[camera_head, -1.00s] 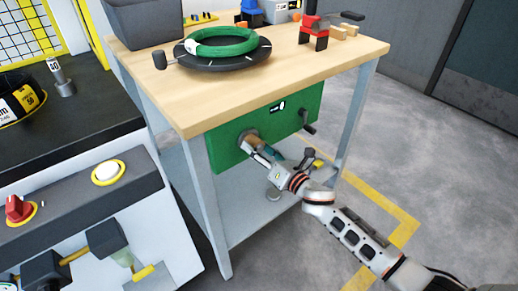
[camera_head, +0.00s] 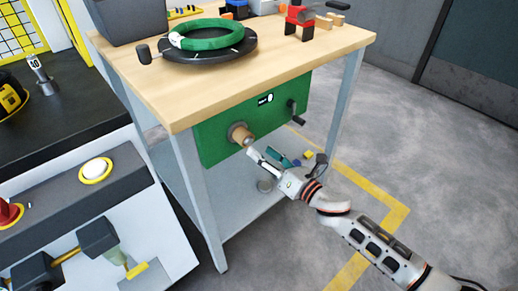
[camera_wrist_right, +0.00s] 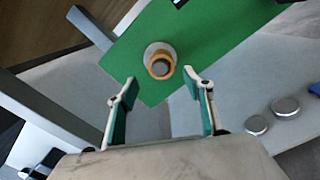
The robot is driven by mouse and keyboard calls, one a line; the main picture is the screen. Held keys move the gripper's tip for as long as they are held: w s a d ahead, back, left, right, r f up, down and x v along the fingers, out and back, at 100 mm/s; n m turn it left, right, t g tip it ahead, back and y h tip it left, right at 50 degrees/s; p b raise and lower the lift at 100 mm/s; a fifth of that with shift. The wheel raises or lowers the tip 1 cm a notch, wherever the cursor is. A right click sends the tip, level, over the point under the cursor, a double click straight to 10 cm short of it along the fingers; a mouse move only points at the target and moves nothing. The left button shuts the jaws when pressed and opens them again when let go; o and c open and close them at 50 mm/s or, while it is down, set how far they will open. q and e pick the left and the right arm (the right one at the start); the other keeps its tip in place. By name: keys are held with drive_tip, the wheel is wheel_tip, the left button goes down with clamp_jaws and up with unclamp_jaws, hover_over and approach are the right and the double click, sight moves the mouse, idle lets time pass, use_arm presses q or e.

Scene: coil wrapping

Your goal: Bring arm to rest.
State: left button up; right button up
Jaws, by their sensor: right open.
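My right arm reaches in from the lower right in the head view. Its gripper (camera_head: 266,157) is in front of the green panel (camera_head: 222,130) under the wooden table, close to the round knob-like spindle (camera_head: 241,135). In the right wrist view the two fingers (camera_wrist_right: 160,92) are spread apart with nothing between them. The orange-rimmed spindle (camera_wrist_right: 160,64) lies ahead of the fingertips, apart from them. My left gripper is not in view.
On the wooden table (camera_head: 290,50) a green coil (camera_head: 205,33) lies on a dark turntable (camera_head: 185,55). A crank handle (camera_head: 297,113) sticks out at the panel's right. A black-topped bench (camera_head: 60,105) stands at left. Floor at right is clear.

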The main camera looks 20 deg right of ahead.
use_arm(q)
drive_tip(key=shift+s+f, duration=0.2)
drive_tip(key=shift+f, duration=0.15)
use_arm(e)
drive_tip(key=shift+s+f, duration=0.15)
drive_tip(key=shift+f, duration=0.15)
